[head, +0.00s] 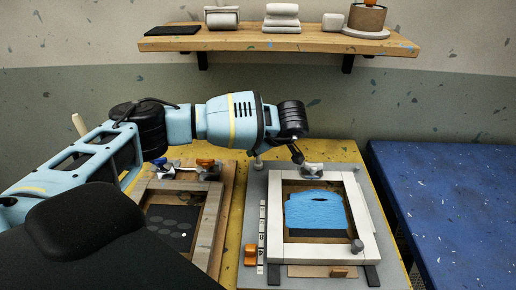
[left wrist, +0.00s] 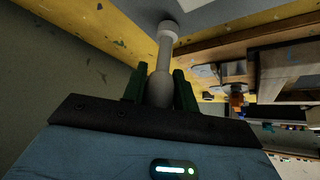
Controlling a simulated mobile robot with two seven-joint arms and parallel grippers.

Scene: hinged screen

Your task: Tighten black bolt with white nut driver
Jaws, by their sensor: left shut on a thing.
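My left gripper (left wrist: 159,84) has its green fingers shut on the white nut driver (left wrist: 166,50), with the handle between them. The driver's wide socket end points away from the hand toward the grey base plate; whether it touches cannot be told. In the head view a pale rounded end shows below my arm at the base's back left corner, probably the driver's socket; the fingers are hidden there. I cannot pick out the black bolt clearly. My right gripper is not in view.
A wooden-framed screen (head: 202,228) with a second clamp (head: 185,174) lies to the left on the yellow table (head: 238,212). A blue table (head: 440,200) on the right is bare. A wall shelf (head: 290,38) holding rolls and stacked cloths hangs above.

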